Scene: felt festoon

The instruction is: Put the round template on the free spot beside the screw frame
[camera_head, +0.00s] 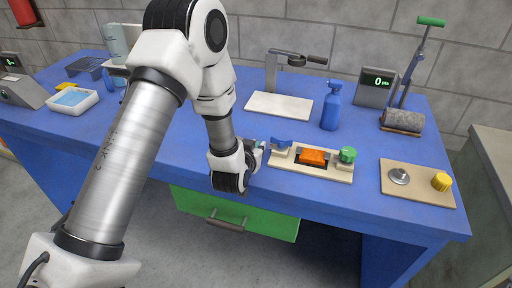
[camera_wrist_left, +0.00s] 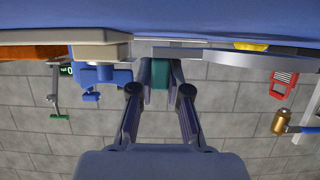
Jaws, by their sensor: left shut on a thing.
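My left gripper (camera_head: 261,146) is low over the front of the blue table, just left of the screw frame. In the left wrist view its fingers (camera_wrist_left: 160,82) are shut on a small teal piece (camera_wrist_left: 160,72). This appears to be the round template, but its outline is mostly hidden by the fingers. The screw frame (camera_head: 318,172) has a cream base, an orange block (camera_head: 313,157), a blue part (camera_head: 281,145) at its left and a green knob (camera_head: 348,155) at its right. My right gripper is not in view.
A wooden board (camera_head: 428,193) with a silver disc (camera_head: 399,176) and yellow knob (camera_head: 441,181) lies right of the frame. Behind stand a blue spray bottle (camera_head: 331,108), a white plate (camera_head: 278,105) and a grey roller (camera_head: 402,120). My left arm hides part of the table.

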